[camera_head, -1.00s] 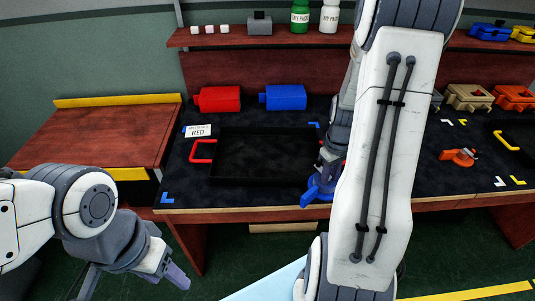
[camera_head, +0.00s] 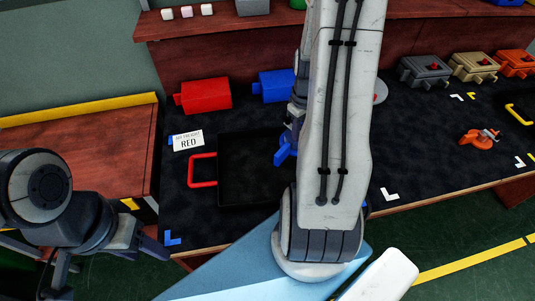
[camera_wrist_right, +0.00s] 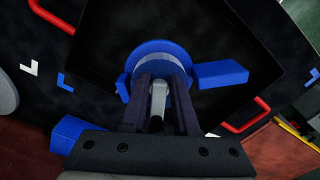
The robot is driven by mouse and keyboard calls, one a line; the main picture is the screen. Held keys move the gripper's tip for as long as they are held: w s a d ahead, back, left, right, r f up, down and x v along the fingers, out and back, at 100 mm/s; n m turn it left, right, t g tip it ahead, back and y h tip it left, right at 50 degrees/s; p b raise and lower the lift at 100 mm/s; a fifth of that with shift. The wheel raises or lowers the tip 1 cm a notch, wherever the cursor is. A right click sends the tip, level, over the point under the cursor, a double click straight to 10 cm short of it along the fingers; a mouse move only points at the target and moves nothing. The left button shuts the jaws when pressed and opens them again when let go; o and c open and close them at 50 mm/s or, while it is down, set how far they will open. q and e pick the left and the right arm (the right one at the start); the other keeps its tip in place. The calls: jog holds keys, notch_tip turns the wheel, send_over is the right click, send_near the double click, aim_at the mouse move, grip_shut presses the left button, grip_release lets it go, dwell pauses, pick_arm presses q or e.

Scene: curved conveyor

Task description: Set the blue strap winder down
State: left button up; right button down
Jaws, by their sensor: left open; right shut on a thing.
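The blue strap winder (camera_wrist_right: 212,74) is between the fingers of my right gripper (camera_wrist_right: 160,88), which is shut on it. In the right wrist view it appears over the black tray (camera_wrist_right: 110,25) with red handles. In the head view only a small blue part of the winder (camera_head: 284,153) shows, at the right side of the tray (camera_head: 235,192); my right arm hides the rest. I cannot tell whether the winder touches the tray. My left gripper (camera_head: 108,262) is open and empty at the lower left, off the bench front.
A red box (camera_head: 205,95) and a blue box (camera_head: 272,86) stand behind the tray. A card reading RED (camera_head: 188,141) lies at its left. An orange winder (camera_head: 479,139) and grey (camera_head: 424,71), tan and orange boxes are at the right. Bench between has free room.

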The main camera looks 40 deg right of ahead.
jog(key=w+a+f, duration=0.2)
jog(key=a, duration=0.1)
jog(key=w+a+f, duration=0.2)
jog(key=a, duration=0.1)
jog(key=w+a+f+p, duration=0.1)
jog(key=w+a+f, duration=0.1)
jog(key=w+a, duration=0.1)
jog(key=shift+w+f, duration=0.1)
jog(key=shift+f, duration=0.25)
jog(key=shift+a+f, duration=0.1)
jog(key=shift+f, duration=2.05)
jog(key=shift+f, duration=0.15)
jog(key=c, duration=0.7)
grip_release()
